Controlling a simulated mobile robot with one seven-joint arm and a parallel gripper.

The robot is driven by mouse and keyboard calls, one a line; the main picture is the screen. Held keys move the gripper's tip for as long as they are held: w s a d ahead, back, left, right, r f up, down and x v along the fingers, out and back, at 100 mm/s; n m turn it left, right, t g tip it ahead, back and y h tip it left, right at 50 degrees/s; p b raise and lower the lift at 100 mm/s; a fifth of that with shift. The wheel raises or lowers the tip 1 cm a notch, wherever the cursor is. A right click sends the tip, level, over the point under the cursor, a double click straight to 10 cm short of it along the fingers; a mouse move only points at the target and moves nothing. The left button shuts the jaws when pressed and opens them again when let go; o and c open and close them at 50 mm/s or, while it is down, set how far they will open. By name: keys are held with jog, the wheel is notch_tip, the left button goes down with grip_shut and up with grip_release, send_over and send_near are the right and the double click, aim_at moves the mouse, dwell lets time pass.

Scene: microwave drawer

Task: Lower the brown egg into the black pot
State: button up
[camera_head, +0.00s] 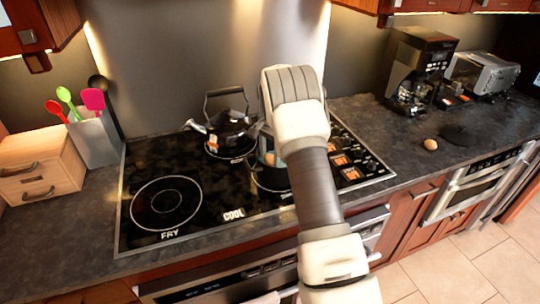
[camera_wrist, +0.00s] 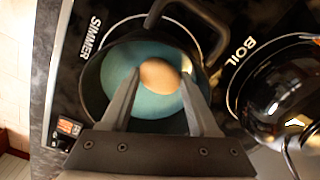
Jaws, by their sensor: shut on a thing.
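The brown egg (camera_wrist: 159,76) shows in the wrist view between the two fingertips of my gripper (camera_wrist: 160,84), which is shut on it. Below it is the black pot (camera_wrist: 93,84), with a teal inside and a dark handle at its upper right. The egg lies over the pot's opening, and the fingers reach across its near rim. I cannot tell the egg's exact height or whether it touches the bottom. In the head view the pot (camera_head: 267,178) stands on the stove, partly hidden by my arm; the held egg and fingertips are hidden there.
A dark kettle (camera_head: 230,130) stands on the burner left of the pot. The front left burner (camera_head: 166,203) is empty. Another egg (camera_head: 430,144) lies on the right counter, near the coffee maker (camera_head: 418,70). A wooden drawer box (camera_head: 40,165) stands at left.

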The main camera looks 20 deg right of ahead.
aim_at(270, 163)
jog(key=shift+f+b, duration=1)
jog(key=shift+f, duration=0.65)
dwell(0.5)
jog(key=o, duration=0.8)
jog(key=shift+o, duration=0.2)
jog(key=shift+r, duration=0.2)
